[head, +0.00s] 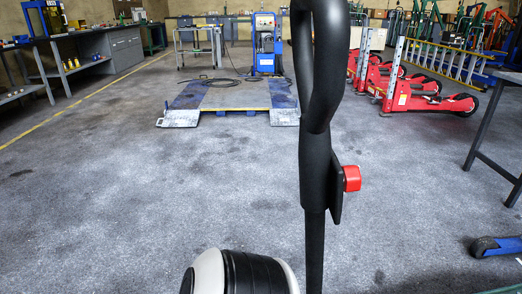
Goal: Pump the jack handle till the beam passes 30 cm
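The black jack handle (315,175) stands close in front of me, nearly upright, just right of the middle of the head view. Its loop-shaped grip (325,90) runs out of the top edge, and its thin shaft (315,255) runs out of the bottom edge. A red block or button (352,178) sits on a black plate on the handle's right side. No gripper shows on the visible part of the handle. Neither of my grippers is in view. The jack's body and the beam cannot be made out.
A rounded white and black ribbed part (255,274) shows at the bottom; I cannot tell what it belongs to. A blue and grey lift platform (235,97) lies ahead. Red wheeled machines (410,95) stand at right, a bench (115,45) at left. Open floor (140,180) lies between.

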